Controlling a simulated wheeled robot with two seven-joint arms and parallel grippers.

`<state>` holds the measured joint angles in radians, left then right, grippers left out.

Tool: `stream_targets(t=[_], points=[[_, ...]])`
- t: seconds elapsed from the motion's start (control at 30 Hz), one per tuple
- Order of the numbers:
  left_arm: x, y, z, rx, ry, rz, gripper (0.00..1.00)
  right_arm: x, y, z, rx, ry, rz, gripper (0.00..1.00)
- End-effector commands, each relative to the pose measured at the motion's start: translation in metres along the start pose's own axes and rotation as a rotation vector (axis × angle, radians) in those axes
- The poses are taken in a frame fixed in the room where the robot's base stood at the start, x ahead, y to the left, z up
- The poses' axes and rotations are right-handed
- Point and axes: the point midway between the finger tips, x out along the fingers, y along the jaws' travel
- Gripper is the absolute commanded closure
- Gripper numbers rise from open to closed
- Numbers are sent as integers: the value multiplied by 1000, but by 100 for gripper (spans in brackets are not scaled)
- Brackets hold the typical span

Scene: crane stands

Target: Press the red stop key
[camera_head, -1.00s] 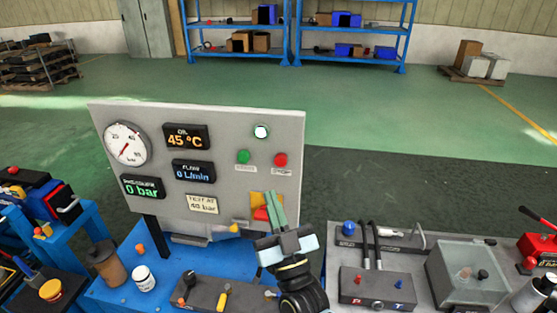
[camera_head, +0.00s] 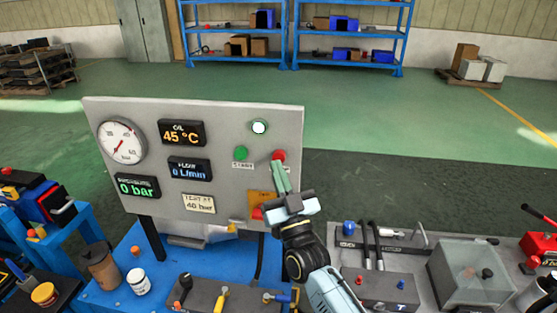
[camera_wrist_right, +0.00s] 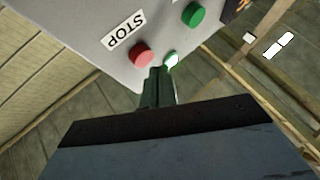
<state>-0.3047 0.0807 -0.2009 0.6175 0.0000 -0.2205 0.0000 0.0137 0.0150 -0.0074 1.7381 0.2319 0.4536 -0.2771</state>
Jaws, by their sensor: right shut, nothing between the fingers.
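The red stop key (camera_head: 278,155) is a round button at the right side of the grey panel (camera_head: 225,130), right of the green start key (camera_head: 241,153). My right gripper (camera_head: 280,167) is shut and empty, its green fingertips just below the red key in the head view. In the right wrist view the red key (camera_wrist_right: 141,54) sits beside the STOP label (camera_wrist_right: 123,32), and my fingertips (camera_wrist_right: 165,68) appear close to its right. I cannot tell whether the fingertips touch the key. My left gripper is not in view.
An orange plate with a red switch (camera_head: 258,212) sits on the panel below the stop key. A round white lamp (camera_head: 259,127) is above it. The blue bench (camera_head: 125,285) holds bottles and a lever block (camera_head: 215,295). A clear box (camera_head: 465,270) stands at right.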

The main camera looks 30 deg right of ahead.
Motion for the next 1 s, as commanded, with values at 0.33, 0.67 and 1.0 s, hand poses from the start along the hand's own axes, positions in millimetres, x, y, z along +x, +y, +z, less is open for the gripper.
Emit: stream_targets(t=[0.33,0.67,1.0], points=[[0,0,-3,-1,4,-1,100,0,0,0,-1,0,0,100],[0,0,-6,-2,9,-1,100,0,0,0,-1,0,-1,100],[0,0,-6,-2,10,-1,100,0,0,0,-1,0,0,100]])
